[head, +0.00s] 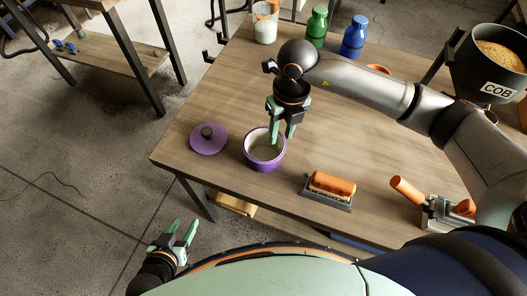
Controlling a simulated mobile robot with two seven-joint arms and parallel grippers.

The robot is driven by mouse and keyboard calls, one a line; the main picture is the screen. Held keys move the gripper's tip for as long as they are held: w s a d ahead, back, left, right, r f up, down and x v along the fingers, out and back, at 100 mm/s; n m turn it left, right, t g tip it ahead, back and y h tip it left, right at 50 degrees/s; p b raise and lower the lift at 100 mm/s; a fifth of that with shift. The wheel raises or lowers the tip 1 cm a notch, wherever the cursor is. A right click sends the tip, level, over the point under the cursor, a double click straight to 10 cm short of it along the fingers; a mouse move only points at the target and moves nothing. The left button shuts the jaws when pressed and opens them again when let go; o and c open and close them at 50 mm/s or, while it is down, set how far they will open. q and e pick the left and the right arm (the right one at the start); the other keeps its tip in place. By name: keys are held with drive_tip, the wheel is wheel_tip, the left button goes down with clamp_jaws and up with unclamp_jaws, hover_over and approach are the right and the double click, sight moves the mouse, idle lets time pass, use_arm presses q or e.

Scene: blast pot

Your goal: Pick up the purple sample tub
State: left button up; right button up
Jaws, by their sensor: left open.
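The purple sample tub (262,165) stands upright and uncovered on the wooden table, with a pale inside. Its purple lid (208,139) with a dark knob lies on the table to its left. My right gripper (282,137) points down at the tub's right rim, its fingers apart. One finger shows in front of the tub's opening and the other beside its right edge; I cannot tell whether they touch the wall. My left gripper (182,230) is open and empty, low in front of the table's near left side.
An orange-topped block tool (331,187) lies right of the tub, and an orange-handled metal tool (437,207) further right. Green (317,27) and blue (354,37) bottles and a jar (265,27) stand at the back. A dark pot marked COB (465,68) is at the right.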

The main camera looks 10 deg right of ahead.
sight(277, 152)
drive_tip(key=shift+w+a+f, duration=0.15)
drive_tip(key=shift+f, duration=2.6)
clamp_jaws()
